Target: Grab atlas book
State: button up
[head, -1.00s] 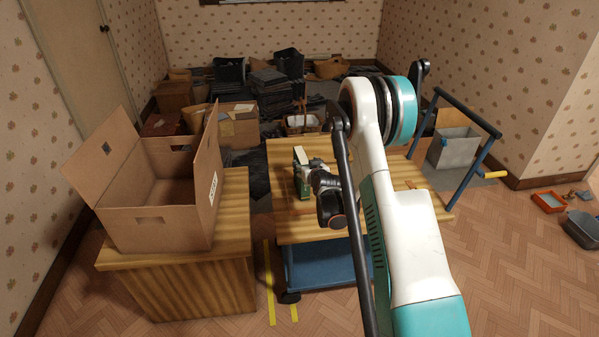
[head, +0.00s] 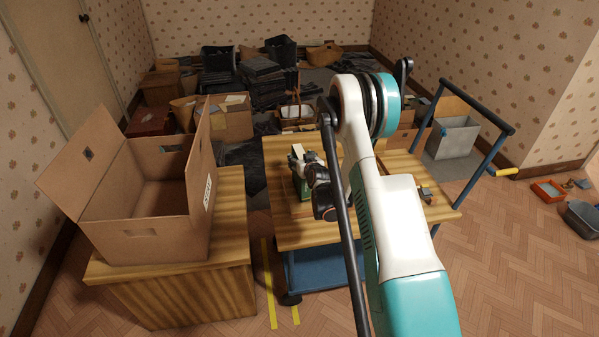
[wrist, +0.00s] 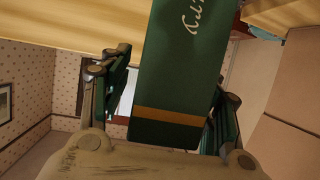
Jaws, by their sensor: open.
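The atlas book, a dark green volume with a gold band and pale lettering, shows large in the wrist view (wrist: 180,85). It lies between my gripper's two open fingers (wrist: 165,95), with a finger on each side; I cannot tell whether either touches it. In the head view my gripper (head: 302,166) is over the left part of the wooden cart top (head: 285,232). Green of the book (head: 304,190) shows just below the gripper, partly hidden by it.
An open cardboard box (head: 150,235) stands on a wooden table (head: 232,245) left of the cart. Piled boxes and dark stacks (head: 265,85) fill the back.

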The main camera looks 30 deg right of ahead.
grip_shut()
